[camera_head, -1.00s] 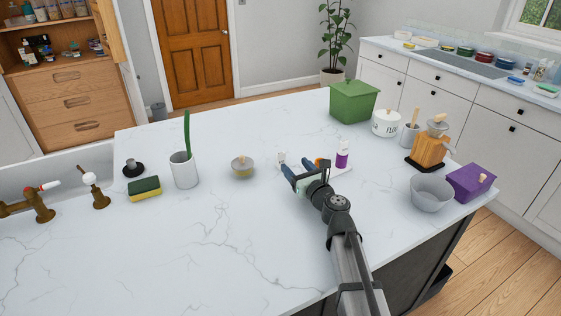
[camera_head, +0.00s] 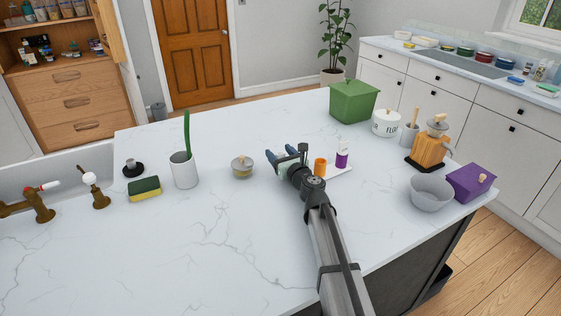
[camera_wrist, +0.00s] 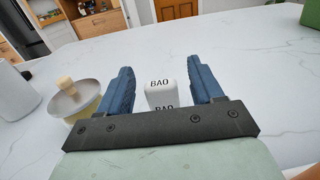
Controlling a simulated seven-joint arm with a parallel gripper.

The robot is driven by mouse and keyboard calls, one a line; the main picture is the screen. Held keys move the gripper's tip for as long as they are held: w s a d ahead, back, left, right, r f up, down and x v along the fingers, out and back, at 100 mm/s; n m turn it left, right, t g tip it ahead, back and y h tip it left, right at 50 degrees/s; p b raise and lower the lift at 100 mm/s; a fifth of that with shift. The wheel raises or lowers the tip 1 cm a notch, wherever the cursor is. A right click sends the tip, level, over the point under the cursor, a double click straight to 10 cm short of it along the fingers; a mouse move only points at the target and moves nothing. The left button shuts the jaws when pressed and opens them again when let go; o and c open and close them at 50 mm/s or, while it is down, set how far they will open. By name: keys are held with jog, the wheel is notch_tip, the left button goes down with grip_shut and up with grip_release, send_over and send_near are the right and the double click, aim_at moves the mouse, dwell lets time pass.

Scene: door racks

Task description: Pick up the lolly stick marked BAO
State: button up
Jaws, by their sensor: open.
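In the wrist view, a small white piece (camera_wrist: 160,92) marked BAO stands on the marble top, its lettering on the top and on the side facing me. It appears between the two blue fingers, with a gap on each side. Its lower part is hidden by my gripper's dark crossbar. My gripper (camera_wrist: 160,66) is open and holds nothing. In the head view my gripper (camera_head: 286,154) is over the middle of the counter and hides the BAO piece.
A lidded pot (camera_head: 242,168) stands just left of my gripper; it also shows in the wrist view (camera_wrist: 85,103). An orange piece (camera_head: 320,166) and a purple-and-white one (camera_head: 342,158) stand to the right on a white base (camera_head: 341,172). The counter's front left is clear.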

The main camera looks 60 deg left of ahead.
jog(key=shift+c, duration=0.4)
jog(key=c, duration=1)
jog(key=shift+o, duration=0.2)
